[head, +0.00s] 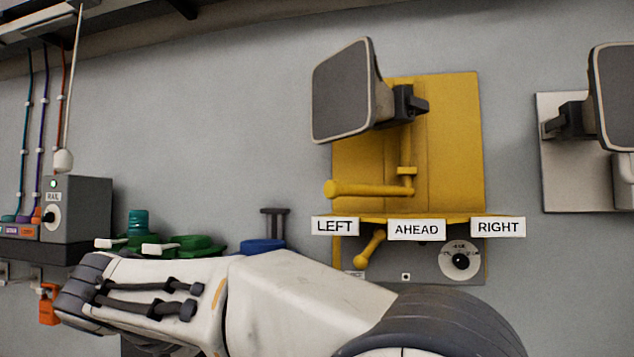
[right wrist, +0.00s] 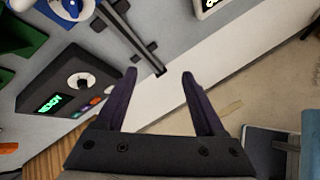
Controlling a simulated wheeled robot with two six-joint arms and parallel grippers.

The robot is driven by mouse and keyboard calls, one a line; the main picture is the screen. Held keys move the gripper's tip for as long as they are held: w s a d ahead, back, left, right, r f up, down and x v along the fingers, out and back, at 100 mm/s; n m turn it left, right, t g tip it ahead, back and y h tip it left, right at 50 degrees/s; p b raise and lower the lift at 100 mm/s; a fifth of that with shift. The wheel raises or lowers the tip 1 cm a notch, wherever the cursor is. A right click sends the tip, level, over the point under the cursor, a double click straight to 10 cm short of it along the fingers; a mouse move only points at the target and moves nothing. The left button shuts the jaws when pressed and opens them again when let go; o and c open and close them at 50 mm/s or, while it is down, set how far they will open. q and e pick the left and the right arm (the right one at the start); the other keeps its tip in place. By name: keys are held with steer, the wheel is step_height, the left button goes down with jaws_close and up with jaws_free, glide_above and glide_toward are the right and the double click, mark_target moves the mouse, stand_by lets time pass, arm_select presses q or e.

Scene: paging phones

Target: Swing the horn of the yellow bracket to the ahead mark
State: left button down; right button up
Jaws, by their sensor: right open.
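The yellow bracket (head: 460,140) is fixed to the grey wall in the head view. Its grey horn (head: 340,92) is turned toward the left. A yellow handle bar (head: 370,189) below the horn also points left, above the LEFT mark (head: 335,226). The AHEAD mark (head: 416,230) is at the middle of the bracket's front edge, and the RIGHT mark (head: 498,227) is at its right. My right gripper (right wrist: 159,78) is open and empty in the right wrist view, away from the bracket. My left gripper is not in view.
A second horn (head: 615,95) on a pale plate is at the right. A grey RAIL box (head: 85,205) is at the left. My arm crosses the lower head view. A dark box with a READY display (right wrist: 52,103) is left of my right gripper. A yellow knob (head: 372,245) hangs below the bracket.

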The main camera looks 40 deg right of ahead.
steer(key=d+r+g+h, duration=0.1)
steer(key=d+r+h, duration=0.2)
steer(key=r, duration=0.4)
steer(key=d+r+h, duration=0.2)
steer(key=d+r, duration=0.2)
steer(key=r, duration=0.4)
steer(key=m+g+h+p, duration=0.1)
steer(key=m+g+h, duration=0.2)
steer(key=g+h, duration=0.15)
glide_toward(346, 189)
steer(key=shift+w+d+r+y, duration=0.35)
steer(key=shift+w+d, duration=0.15)
steer(key=shift+w, duration=0.1)
steer(key=d+p, duration=0.1)
steer(key=d, duration=0.8)
steer(key=shift+r+p, duration=0.1)
steer(key=shift+p, duration=0.3)
steer(key=shift+d, duration=0.55)
jaws_close()
